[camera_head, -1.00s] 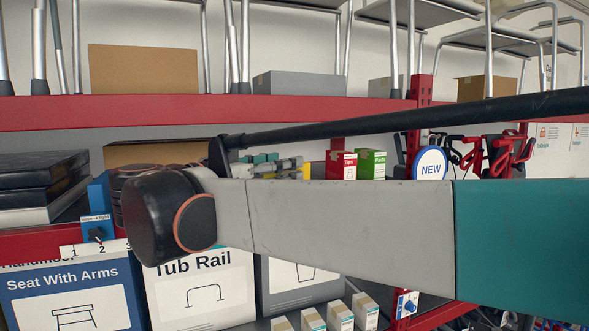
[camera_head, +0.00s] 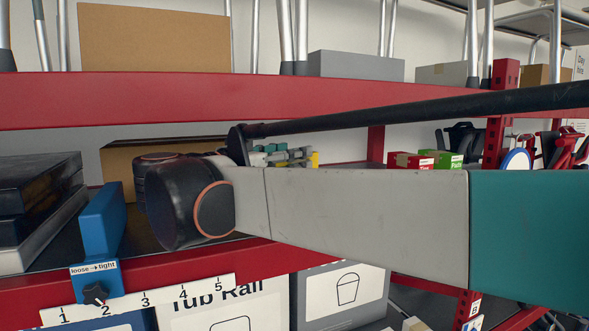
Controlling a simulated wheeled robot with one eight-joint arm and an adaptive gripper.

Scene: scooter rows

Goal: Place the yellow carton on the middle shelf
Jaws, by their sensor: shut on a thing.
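My arm (camera_head: 365,215) crosses the view from the right edge to a black joint at left centre and hides much of the middle shelf (camera_head: 190,273). My gripper cannot be made out; the arm covers what lies behind it. Just above the arm shows a small cluster of grey and teal parts (camera_head: 279,156) with a yellow bit (camera_head: 315,160) at its right end. I cannot tell whether the yellow bit is part of the carton. No whole yellow carton is visible.
Black cases (camera_head: 35,205) and a blue clamp with a dial (camera_head: 100,225) stand on the middle shelf at left. A brown box (camera_head: 118,180) lies behind my arm joint. Red (camera_head: 405,160) and green (camera_head: 440,159) boxes stand farther right. The upper red beam (camera_head: 200,98) runs above.

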